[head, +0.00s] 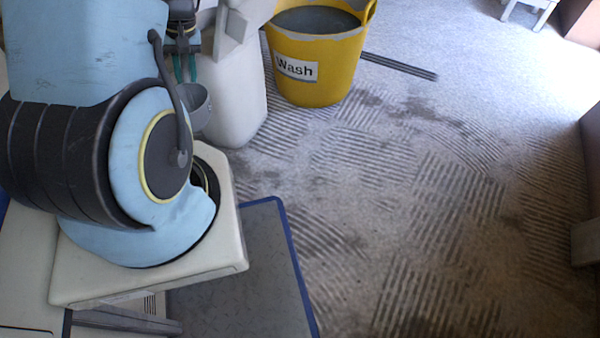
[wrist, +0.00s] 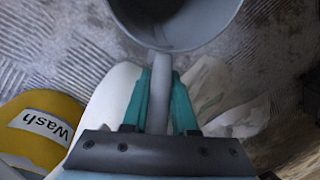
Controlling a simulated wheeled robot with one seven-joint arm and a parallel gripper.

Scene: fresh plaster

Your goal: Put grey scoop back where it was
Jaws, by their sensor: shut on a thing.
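The grey scoop (head: 196,106) hangs in the air at the upper left of the head view, partly hidden behind my arm. In the wrist view its round cup (wrist: 180,28) is at the top, and its straight handle (wrist: 159,98) runs down between the teal fingers. My gripper (head: 184,68) is shut on that handle. It also shows at the lower middle of the wrist view (wrist: 160,100). The inside of the cup is only partly visible.
A yellow bucket (head: 300,86) labelled "Wash", holding grey liquid, stands right of a white bulky thing (head: 238,95) beneath the gripper. A dark bar (head: 400,67) lies behind it. A blue-edged grey panel (head: 250,262) lies beside my base. The ridged floor at right is mostly clear.

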